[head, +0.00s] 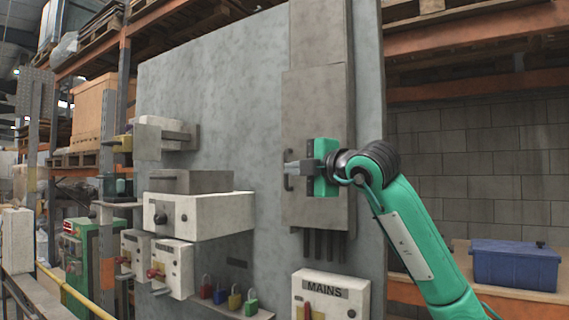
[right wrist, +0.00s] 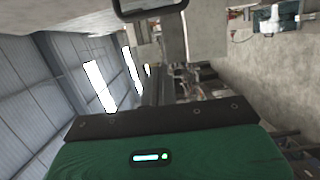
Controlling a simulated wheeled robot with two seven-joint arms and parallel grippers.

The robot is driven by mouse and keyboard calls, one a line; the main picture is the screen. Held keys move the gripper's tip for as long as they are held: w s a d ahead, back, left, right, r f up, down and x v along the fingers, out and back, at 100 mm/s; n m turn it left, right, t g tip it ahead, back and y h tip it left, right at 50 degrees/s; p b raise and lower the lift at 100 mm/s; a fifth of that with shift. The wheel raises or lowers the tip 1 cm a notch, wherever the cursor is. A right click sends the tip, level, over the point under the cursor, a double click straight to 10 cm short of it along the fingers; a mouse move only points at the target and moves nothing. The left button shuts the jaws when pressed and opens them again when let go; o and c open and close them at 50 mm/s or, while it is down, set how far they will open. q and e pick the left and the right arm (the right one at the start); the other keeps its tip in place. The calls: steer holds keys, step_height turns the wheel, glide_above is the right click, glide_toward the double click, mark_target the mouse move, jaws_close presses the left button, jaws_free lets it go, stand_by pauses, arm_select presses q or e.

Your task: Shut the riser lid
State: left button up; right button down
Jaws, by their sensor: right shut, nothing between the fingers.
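The riser lid (head: 316,100) is a tall flat grey panel on the grey wall, in the middle of the head view. A dark bar handle (head: 288,183) is on its left side. My right gripper (head: 290,168) is shut and empty. Its fingers point left, across the lid, and their tips are at the handle; I cannot tell whether they touch it. In the right wrist view a dark rounded loop, apparently the handle (right wrist: 150,12), shows at the top edge. I cannot tell how far the lid stands open. My left gripper is not in view.
White switch boxes (head: 215,215) stick out of the wall to the left. Several coloured padlocks (head: 234,300) are below them. A MAINS box (head: 330,292) sits under the lid, below short dark pipes (head: 323,245). A blue crate (head: 513,266) stands on a shelf at right.

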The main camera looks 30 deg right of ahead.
arm_select(q)
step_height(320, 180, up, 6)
steer(key=p, duration=0.4)
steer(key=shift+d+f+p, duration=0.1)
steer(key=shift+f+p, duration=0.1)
steer(key=shift+p, duration=0.15)
arm_select(e)
steer(key=w+d, duration=0.3)
steer(key=w, duration=0.4)
steer(key=shift+w, duration=0.1)
arm_select(q)
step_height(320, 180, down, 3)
steer(key=b, duration=0.3)
arm_select(e)
steer(key=shift+w+d+m+h, duration=0.5)
steer(key=shift+w+d+h, duration=0.2)
steer(key=shift+w+d, duration=0.2)
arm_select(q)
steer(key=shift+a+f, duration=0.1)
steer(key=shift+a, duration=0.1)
arm_select(e)
steer(key=shift+w+f, duration=0.1)
